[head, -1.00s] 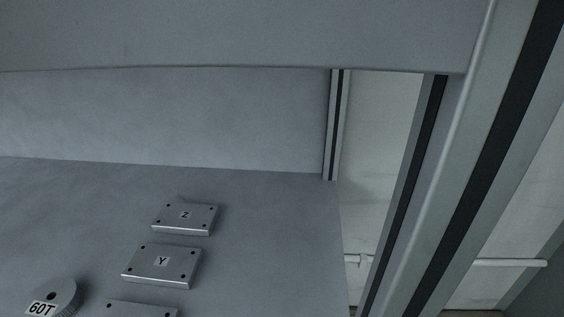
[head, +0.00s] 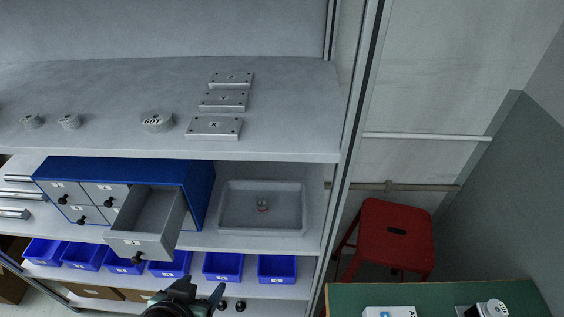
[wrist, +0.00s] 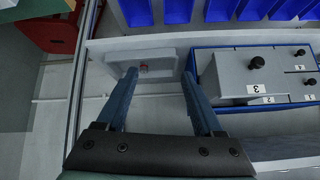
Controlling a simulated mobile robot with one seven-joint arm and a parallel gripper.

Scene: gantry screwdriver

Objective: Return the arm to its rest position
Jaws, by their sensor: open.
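My gripper (wrist: 156,88) is open in the wrist view, with its two fingers apart and nothing between them. In that view the fingers reach toward the grey tray (wrist: 170,58), and a small reddish piece shows in the tray between them. In the head view part of my gripper (head: 203,297) shows at the bottom, in front of the lower shelf. The grey tray (head: 290,222) stands on the middle shelf to its upper right, holding a small piece with a red part (head: 263,205).
A blue cabinet (head: 199,190) has an open grey drawer (head: 143,243) jutting out, empty as far as seen. Blue bins (head: 277,268) line the lower shelf. A red stool (head: 394,238) and a green table (head: 440,293) with parts stand right. Metal plates (head: 214,127) lie on the top shelf.

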